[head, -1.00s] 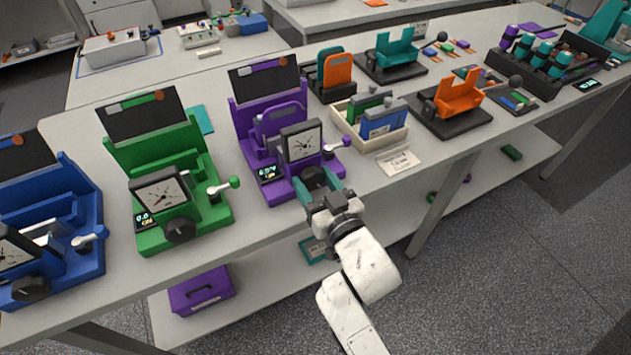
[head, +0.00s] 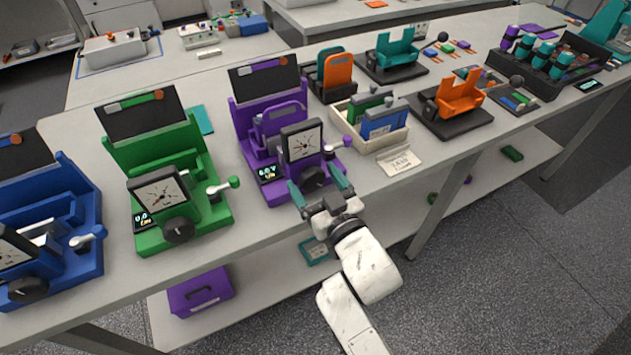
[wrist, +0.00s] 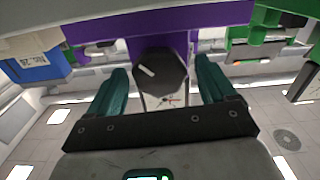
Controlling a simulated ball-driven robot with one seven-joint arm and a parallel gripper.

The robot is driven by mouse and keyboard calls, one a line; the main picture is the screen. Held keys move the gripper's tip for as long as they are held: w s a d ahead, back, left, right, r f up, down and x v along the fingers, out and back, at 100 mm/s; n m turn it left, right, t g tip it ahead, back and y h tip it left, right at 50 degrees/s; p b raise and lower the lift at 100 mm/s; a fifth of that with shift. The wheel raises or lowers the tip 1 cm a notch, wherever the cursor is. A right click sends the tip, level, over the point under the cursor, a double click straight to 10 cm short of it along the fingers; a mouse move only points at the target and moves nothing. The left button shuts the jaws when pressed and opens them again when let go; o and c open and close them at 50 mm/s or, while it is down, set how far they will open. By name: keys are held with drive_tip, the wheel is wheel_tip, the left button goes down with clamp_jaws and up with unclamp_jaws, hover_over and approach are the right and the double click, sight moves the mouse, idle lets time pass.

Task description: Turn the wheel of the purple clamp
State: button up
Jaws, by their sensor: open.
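The purple clamp (head: 246,113) stands on the bench in the middle of the head view, with a dial gauge (head: 302,146) on its front. Its dark wheel (head: 314,177) sits low on the front, below the gauge. My gripper (head: 322,190) is open at the wheel, with one teal finger on either side. In the wrist view the dark faceted wheel (wrist: 160,74) with a white mark lies between the two spread teal fingers (wrist: 162,88). Gaps show between the fingers and the wheel, and nothing is held.
A green clamp (head: 160,165) and a blue clamp (head: 50,225) stand to the left. A cream tray (head: 394,138) with blue and green pieces stands close on the right, with a paper card (head: 399,162) in front. A purple box (head: 201,292) is on the lower shelf.

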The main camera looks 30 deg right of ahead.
drive_tip(key=s, duration=1.1)
drive_tip(key=shift+b, duration=0.4)
drive_tip(key=shift+w, duration=0.1)
idle(0.3)
drive_tip(key=s+d+f+m+g+h, duration=0.1)
drive_tip(key=s+d+f+g, duration=0.35)
drive_tip(key=f+g, duration=0.2)
drive_tip(key=s+d+f+m+g, duration=0.1)
drive_tip(key=s+d+f+g, duration=0.2)
drive_tip(key=s+f+g, duration=0.65)
drive_tip(key=s+g, duration=0.1)
drive_tip(key=s, duration=0.4)
drive_tip(key=shift+d+f+n+y, duration=0.15)
drive_tip(key=shift+f+n+y, duration=0.15)
drive_tip(key=shift+n+y, duration=0.1)
